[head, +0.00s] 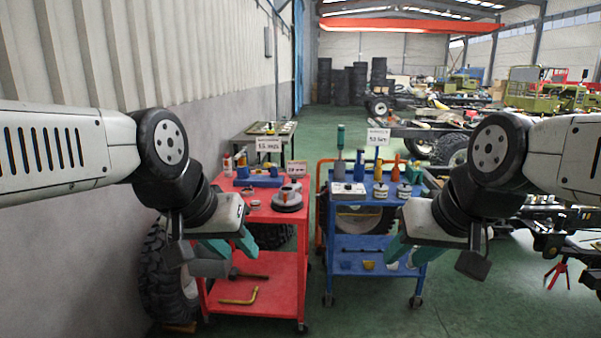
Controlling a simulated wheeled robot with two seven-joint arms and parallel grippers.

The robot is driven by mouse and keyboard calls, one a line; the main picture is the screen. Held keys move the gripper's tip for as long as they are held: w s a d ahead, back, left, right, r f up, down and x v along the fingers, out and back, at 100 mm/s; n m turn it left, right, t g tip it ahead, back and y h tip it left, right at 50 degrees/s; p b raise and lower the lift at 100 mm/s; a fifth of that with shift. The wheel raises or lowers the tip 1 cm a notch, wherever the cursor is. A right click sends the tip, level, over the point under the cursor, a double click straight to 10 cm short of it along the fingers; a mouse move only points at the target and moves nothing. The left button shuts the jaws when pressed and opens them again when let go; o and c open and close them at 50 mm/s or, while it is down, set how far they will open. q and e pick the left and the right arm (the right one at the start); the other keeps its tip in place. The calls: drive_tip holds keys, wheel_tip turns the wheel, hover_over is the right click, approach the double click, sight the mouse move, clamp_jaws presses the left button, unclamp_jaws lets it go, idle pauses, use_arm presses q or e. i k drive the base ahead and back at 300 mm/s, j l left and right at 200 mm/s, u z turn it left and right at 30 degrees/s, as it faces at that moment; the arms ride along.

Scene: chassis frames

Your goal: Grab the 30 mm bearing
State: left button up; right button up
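A red cart (255,228) carries small metal rings, one (248,190) towards the back and one (255,204) near the front left. I cannot tell which part is the 30 mm bearing. My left gripper (238,256) has teal fingers apart and empty, in front of the cart's left side in the picture. My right gripper (403,262) has fingers apart and empty, in front of the blue cart's right side.
A blue cart (350,228) with tools, a white box (348,189) and signs stands right of the red cart, a narrow gap between. A dark tyre (160,275) leans by the left wall. Green floor (370,318) is open in front.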

sight(255, 204)
drive_tip(key=i+j, duration=1.95)
drive_tip(key=j, duration=0.25)
drive_tip(key=i+j, duration=0.1)
drive_tip(key=j, duration=0.25)
drive_tip(key=l+z, duration=0.05)
